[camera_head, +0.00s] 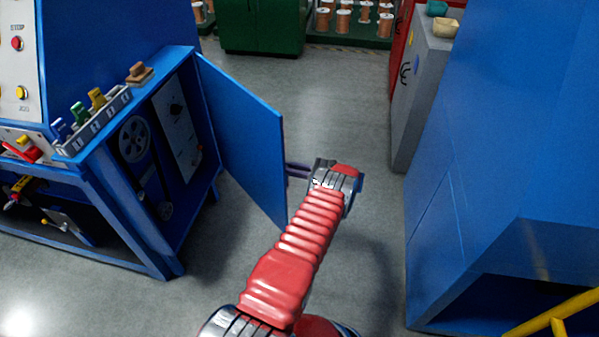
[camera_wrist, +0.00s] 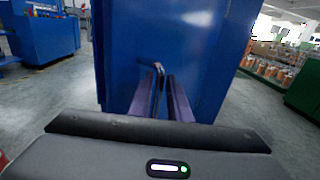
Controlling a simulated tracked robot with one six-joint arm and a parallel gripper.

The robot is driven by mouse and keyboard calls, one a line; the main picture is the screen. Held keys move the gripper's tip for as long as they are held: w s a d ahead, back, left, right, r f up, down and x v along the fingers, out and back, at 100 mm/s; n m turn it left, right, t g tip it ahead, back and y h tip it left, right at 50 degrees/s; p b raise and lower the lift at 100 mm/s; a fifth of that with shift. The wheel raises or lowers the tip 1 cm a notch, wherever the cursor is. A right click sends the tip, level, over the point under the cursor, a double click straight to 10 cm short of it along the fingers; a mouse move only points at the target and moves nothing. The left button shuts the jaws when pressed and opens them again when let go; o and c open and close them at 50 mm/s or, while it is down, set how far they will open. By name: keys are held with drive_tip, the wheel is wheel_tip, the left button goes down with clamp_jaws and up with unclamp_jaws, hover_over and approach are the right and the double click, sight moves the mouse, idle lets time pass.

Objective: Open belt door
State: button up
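The blue belt door (camera_head: 243,140) stands swung wide open from the blue machine cabinet (camera_head: 128,180), with its hinge edge at the cabinet's right corner. Inside the cabinet a grey pulley (camera_head: 134,139) shows. My gripper (camera_head: 290,170) is at the door's outer face, near its free edge. In the wrist view, the door's outer face (camera_wrist: 205,50) fills the middle, and a dark handle (camera_wrist: 159,70) shows by the tips of my two purple fingers (camera_wrist: 161,85). The fingers are apart, with a gap between them. Whether they touch the handle is not clear.
A large blue machine (camera_head: 500,150) stands to the right, with a yellow rail (camera_head: 555,315) at its lower front. A grey cabinet (camera_head: 418,90) stands behind it. Copper spools (camera_head: 343,20) sit on a rack at the back. The floor between door and grey cabinet is clear.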

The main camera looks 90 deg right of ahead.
drive_tip(key=v, duration=1.3)
drive_tip(key=shift+s, duration=0.4)
drive_tip(key=shift+c, duration=0.5)
